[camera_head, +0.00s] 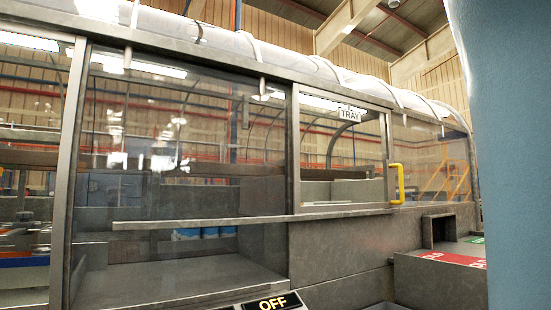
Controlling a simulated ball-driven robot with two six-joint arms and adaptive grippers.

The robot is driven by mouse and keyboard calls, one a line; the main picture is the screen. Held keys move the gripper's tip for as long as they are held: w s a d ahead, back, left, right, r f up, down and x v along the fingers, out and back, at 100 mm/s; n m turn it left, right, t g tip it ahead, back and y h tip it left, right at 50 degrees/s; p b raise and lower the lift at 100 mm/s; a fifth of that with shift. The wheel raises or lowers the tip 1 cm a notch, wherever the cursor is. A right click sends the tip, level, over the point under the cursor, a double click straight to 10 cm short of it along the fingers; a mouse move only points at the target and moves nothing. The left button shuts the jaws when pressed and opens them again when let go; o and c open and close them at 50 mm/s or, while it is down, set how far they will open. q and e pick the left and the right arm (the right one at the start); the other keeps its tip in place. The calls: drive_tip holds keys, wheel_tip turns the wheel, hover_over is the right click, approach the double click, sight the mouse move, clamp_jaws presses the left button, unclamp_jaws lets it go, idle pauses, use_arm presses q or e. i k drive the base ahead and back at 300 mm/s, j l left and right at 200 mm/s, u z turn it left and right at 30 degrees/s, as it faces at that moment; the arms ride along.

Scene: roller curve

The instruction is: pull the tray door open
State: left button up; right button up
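The tray door (343,209) is a metal-framed clear panel in the right half of the head view, with a "TRAY" label (349,115) at its upper right. A yellow bar handle (399,184) stands upright at the door's right edge. The door appears closed in its frame. Through its pane, pale grey box-like surfaces show inside. Neither of my grippers is in view, and nothing is seen touching the handle.
A large clear panel (180,150) fills the left side, with a long metal ledge (230,219) across it. At lower right a grey counter (425,280) with red and green patches juts out below the handle. An "OFF" sign (272,303) sits at bottom centre.

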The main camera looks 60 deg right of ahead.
sight(343, 114)
drive_tip(key=z, duration=2.35)
drive_tip(key=i+l+u, duration=0.15)
drive_tip(key=u, duration=0.3)
drive_tip(key=i+l+u, duration=0.1)
drive_tip(key=l+u, duration=0.15)
drive_tip(key=u, duration=0.15)
